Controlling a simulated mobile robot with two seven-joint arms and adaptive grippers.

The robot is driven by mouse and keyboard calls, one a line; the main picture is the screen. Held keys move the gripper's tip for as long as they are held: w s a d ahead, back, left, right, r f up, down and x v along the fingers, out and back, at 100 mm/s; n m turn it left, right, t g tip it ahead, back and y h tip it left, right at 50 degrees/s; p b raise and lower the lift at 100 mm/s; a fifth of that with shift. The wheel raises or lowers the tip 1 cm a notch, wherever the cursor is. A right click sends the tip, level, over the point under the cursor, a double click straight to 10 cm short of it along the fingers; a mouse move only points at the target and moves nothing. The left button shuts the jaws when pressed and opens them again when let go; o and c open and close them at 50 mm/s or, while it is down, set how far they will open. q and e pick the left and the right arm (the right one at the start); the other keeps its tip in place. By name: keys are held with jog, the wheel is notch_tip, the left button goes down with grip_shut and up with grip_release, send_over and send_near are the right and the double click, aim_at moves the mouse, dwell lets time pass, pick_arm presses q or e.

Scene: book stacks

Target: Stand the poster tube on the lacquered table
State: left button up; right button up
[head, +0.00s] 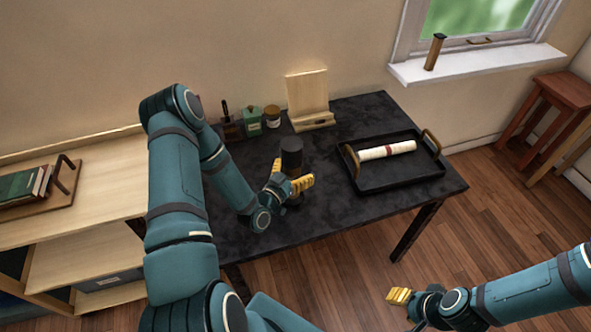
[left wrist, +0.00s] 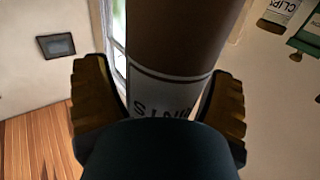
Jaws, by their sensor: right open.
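The poster tube (head: 291,156) is a dark cylinder, upright over the left middle of the lacquered table (head: 330,222), which is black and mottled. My left gripper (head: 289,186) has its yellow fingers on either side of the tube's lower part. In the left wrist view the tube (left wrist: 182,35) is brown with a white lettered label, between the two fingers (left wrist: 165,108), which close against it. The tube's foot is partly hidden, and I cannot tell whether it touches the table. My right gripper (head: 398,296) is open and empty, low over the floor in front of the table.
A black tray (head: 395,181) with gold handles holds a rolled paper (head: 388,150) on the table's right. A wooden stand (head: 308,95), jars (head: 251,120) and a pen holder (head: 231,127) line the back. A wooden shelf (head: 100,200) adjoins at left. The table's front middle is clear.

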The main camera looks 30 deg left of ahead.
pick_arm(q)
jog(key=s, duration=1.2)
jog(key=w+d+g, duration=0.1)
jog(key=w+d+f+g+h, duration=0.1)
jog(key=d, duration=0.1)
jog(key=w+d+f+g, duration=0.1)
jog(key=shift+d+f+h, duration=0.25)
jog(key=shift+h, duration=0.05)
jog(key=d+f+g, duration=0.1)
jog(key=d, duration=0.1)
jog(key=d+f+g, duration=0.1)
jog(key=d+g, duration=0.1)
jog(key=d+f+g+h, duration=0.1)
jog(key=d, duration=0.1)
jog(key=shift+d+g, duration=0.15)
jog(key=shift+g, duration=0.25)
jog(key=s+d+n+g, duration=0.2)
jog(key=s+d+g, duration=0.6)
jog(key=s+d, duration=0.1)
jog(key=shift+d+g, duration=0.3)
jog(key=shift+d, duration=0.6)
jog(key=shift+f, duration=0.1)
